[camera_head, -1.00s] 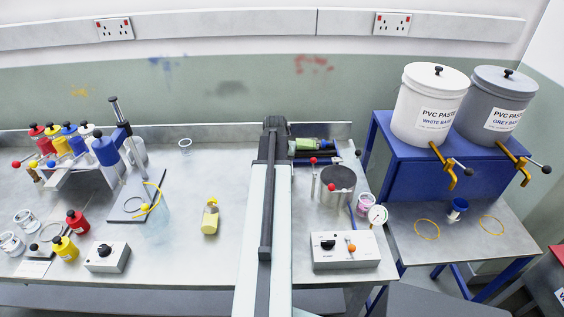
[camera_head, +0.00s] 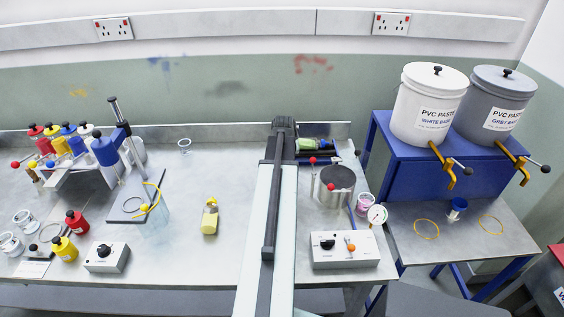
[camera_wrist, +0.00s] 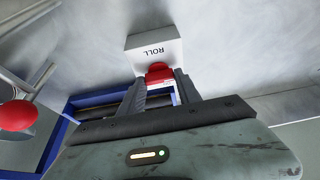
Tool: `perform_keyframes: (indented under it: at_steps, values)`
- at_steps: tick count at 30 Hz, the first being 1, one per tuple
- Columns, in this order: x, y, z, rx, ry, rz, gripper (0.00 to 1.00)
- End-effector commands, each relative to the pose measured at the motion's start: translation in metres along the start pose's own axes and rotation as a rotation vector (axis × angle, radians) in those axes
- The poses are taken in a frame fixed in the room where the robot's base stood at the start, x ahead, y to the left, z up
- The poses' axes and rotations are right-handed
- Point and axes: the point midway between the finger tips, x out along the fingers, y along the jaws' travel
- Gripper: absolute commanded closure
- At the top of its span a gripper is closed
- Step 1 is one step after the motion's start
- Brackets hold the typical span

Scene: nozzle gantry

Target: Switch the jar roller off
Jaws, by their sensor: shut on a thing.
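The jar roller is a blue frame with dark rollers. A white box marked ROLL (camera_wrist: 153,49) is ahead of my gripper and carries a red switch knob (camera_wrist: 158,70). My gripper (camera_wrist: 160,84) is shut on the red knob, a finger on each side. In the head view my arm hides the gripper and box.
A metal pot (camera_head: 337,185) with red-knobbed rods stands in front of the roller. A red ball knob (camera_wrist: 17,115) is at the wrist view's left. A control box (camera_head: 345,250) sits at the front right. The bench left of my arm has clear room around a yellow bottle (camera_head: 210,217).

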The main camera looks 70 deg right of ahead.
Motion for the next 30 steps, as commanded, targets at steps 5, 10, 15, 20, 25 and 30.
perform_keyframes:
  at_steps: [5,10,15,20,25,30]
  values:
    - [0.000,0.001,0.001,-0.001,-0.002,0.002,0.38]
    - [0.000,0.000,0.000,-0.001,-0.001,0.001,0.38]
    - [-0.002,0.000,0.000,0.000,-0.001,0.001,0.38]
    - [-0.019,0.000,-0.001,0.000,-0.001,0.001,0.38]
    - [-0.051,0.000,-0.002,0.000,-0.001,0.001,0.38]
    - [-0.078,0.000,-0.001,0.000,-0.001,0.001,0.38]
